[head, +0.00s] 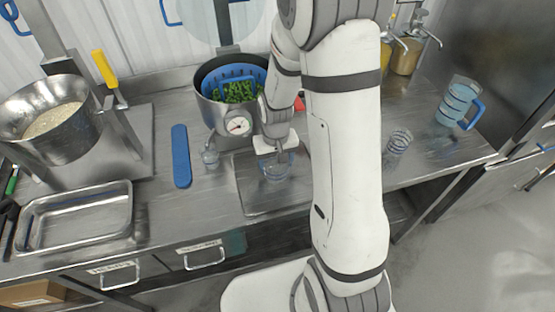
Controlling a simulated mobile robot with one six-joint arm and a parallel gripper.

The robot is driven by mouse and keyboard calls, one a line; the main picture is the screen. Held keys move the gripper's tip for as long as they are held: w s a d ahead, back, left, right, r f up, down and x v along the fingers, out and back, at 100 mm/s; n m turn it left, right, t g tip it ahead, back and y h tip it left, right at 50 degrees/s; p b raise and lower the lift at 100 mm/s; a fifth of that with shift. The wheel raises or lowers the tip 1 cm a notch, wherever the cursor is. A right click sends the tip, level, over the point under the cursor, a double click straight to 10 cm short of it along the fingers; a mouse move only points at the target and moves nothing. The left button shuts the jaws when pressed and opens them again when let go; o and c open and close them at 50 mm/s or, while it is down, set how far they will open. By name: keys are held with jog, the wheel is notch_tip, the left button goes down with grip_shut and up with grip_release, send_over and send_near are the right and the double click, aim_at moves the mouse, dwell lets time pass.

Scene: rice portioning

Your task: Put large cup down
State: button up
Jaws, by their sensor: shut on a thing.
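My gripper (277,152) points down over a steel tray-like plate (248,203) at the middle of the counter. It is shut on a clear cup (276,169), which I take to be the large cup. The cup looks upright and is at or just above the plate; I cannot tell whether it touches. My arm hides part of the plate's right side.
A pot (216,114) with a blue basket of greens stands behind the plate. A small clear cup (210,158) and a blue bar (181,156) are to its left. Another clear cup (399,141) and a blue-handled jug (457,101) stand right. A steel tray (75,239) lies left.

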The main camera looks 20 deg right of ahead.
jog(key=shift+f, duration=0.1)
jog(key=shift+f+b, duration=0.15)
jog(key=shift+b, duration=0.15)
jog(key=o, duration=1)
jog(key=shift+c, duration=0.2)
